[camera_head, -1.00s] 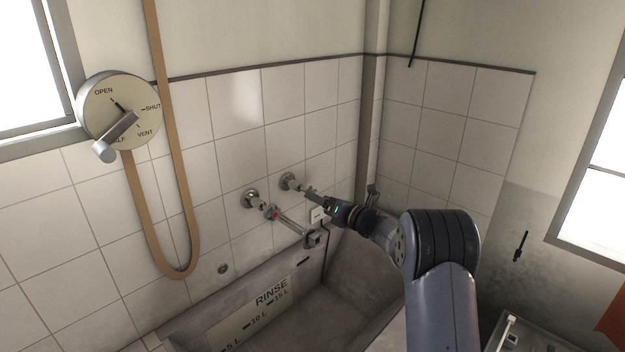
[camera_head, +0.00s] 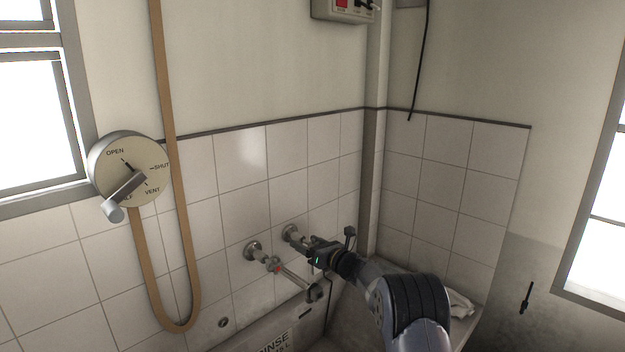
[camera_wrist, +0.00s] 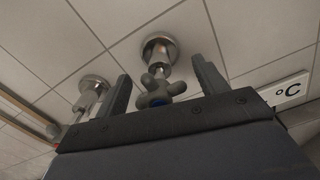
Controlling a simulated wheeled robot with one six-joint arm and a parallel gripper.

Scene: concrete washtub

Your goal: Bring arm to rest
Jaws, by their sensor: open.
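My gripper (camera_head: 304,243) is at the wall taps above the washtub (camera_head: 258,335), at the end of my outstretched arm. In the wrist view its two fingers (camera_wrist: 163,85) are apart. A grey cross-shaped tap handle with a blue mark (camera_wrist: 158,92) shows between them in the picture, and I cannot tell whether they touch it. The second tap, with a red mark (camera_head: 275,267), is to the left of my gripper, above the spout (camera_head: 315,292).
A round dial with a lever (camera_head: 128,170) and a hanging tan hose (camera_head: 180,230) are on the left wall. A control box (camera_head: 345,8) is high at the back. A pale cloth (camera_head: 461,304) lies on the right ledge. The wall above the tiles is mostly clear.

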